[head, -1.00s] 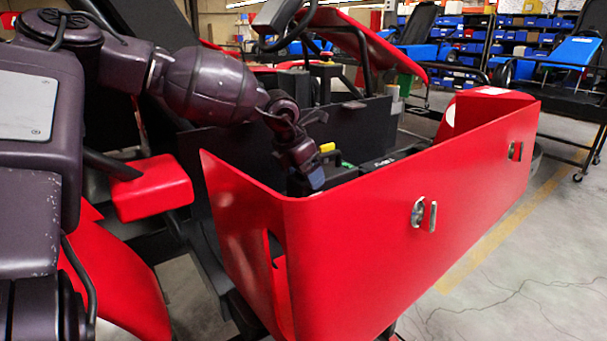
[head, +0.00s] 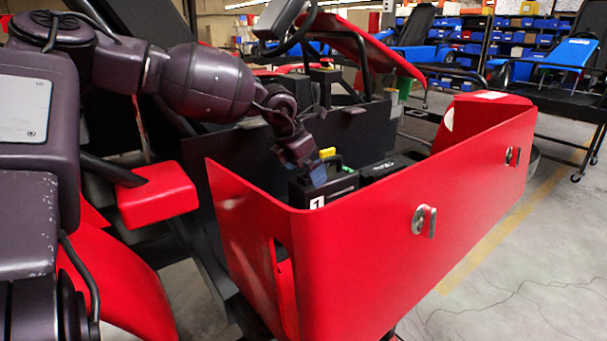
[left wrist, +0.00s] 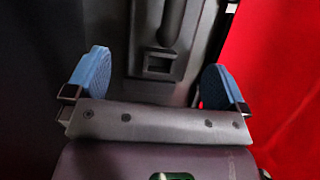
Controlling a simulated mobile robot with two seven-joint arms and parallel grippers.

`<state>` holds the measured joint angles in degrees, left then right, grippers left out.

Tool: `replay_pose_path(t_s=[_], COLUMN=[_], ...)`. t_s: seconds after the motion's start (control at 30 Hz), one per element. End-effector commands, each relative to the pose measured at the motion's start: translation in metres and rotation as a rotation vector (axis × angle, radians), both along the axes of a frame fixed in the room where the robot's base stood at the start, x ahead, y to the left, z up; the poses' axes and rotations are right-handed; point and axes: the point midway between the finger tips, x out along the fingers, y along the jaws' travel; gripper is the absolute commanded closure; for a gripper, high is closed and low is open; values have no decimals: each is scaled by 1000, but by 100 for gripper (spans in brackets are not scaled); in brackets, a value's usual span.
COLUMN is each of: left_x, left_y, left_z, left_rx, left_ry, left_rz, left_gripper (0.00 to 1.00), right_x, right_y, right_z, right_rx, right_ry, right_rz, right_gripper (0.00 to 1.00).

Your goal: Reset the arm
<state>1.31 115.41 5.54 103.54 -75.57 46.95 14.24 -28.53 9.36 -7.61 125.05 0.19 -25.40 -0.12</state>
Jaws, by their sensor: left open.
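My left arm (head: 205,82) reaches in from the left over the red side box of a kart. My left gripper (head: 318,177) is at the near end of the box, at about rim height, beside a black battery-like case (head: 338,186) with a white "1" label. In the left wrist view the two blue fingertips (left wrist: 155,80) are wide apart. A dark grey part with a bar-shaped handle (left wrist: 172,22) lies ahead of them, and nothing is seen pinched between them. My right gripper is not in view.
The red box wall (head: 380,235) stands close in front of the gripper, with metal latches on its outer face. A second black case (head: 390,168) sits farther along inside. A steering wheel (head: 285,25) and blue karts (head: 565,60) are behind.

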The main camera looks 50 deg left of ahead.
Motion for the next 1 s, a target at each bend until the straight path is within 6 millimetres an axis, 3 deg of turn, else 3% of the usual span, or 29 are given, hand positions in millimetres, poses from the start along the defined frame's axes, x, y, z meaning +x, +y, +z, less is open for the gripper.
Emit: replay_pose_path(t_s=[0.03,0.3,0.87,1.0], left_x=[-6,-23,-31,-40], left_y=[0,2,2,2], left_z=[23,62,79,124], left_rx=[0,-2,-1,-2], left_ry=[-18,-13,-11,-66], left_rz=[-1,1,1,1], left_gripper=[0,0,0,0], right_x=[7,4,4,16], right_y=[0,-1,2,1], right_z=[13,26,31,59], right_rx=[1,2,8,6], right_ry=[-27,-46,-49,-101], right_rz=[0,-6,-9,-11], right_gripper=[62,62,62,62])
